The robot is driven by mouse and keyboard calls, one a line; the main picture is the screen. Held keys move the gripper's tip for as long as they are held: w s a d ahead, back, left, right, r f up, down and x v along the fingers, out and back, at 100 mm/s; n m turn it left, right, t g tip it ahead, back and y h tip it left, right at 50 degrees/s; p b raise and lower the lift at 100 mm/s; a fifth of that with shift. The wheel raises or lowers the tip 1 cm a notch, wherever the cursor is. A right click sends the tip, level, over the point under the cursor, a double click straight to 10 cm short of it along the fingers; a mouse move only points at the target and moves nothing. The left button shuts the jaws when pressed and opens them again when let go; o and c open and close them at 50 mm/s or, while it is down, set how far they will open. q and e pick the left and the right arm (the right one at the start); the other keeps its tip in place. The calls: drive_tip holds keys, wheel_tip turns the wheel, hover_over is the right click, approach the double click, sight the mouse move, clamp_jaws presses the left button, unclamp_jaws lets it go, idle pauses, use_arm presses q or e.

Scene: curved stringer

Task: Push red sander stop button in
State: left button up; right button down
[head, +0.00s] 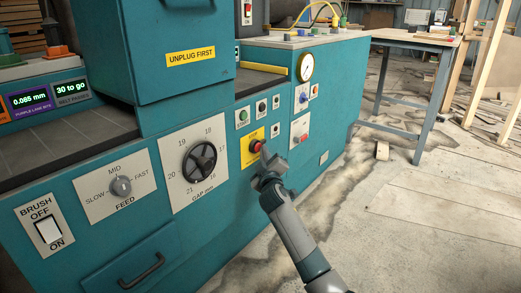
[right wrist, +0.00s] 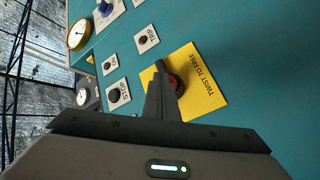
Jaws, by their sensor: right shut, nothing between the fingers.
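The red stop button (head: 256,146) sits on a yellow plate (head: 246,158) on the front of the teal sander. In the right wrist view the red button (right wrist: 178,84) shows beside the fingers, partly hidden by them, on the plate marked "TWIST TO FREE" (right wrist: 207,88). My right gripper (head: 264,156) is shut and empty, with its fingertips at the right edge of the button. Its shut fingers (right wrist: 160,75) point at the plate in the right wrist view. I cannot tell whether the tips touch the button. My left gripper is not in view.
Start (head: 243,118) and other small buttons sit above the yellow plate. The floor at right is mostly open before a workbench (head: 415,42).

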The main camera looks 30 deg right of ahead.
drive_tip(key=shift+s+d+p, duration=0.25)
drive_tip(key=shift+s+p, duration=0.4)
drive_tip(key=shift+s, duration=0.15)
drive_tip(key=shift+s, duration=0.1)
drive_tip(key=shift+s+d+p, duration=0.35)
drive_tip(key=shift+s+p, duration=0.15)
drive_tip(key=shift+s, duration=0.25)
drive_tip(key=shift+s+d+p, duration=0.3)
drive_tip(key=shift+s+p, duration=0.2)
drive_tip(key=shift+s, duration=0.25)
drive_tip(key=shift+s+d+p, duration=0.35)
drive_tip(key=shift+s+p, duration=0.15)
drive_tip(key=shift+s, duration=0.25)
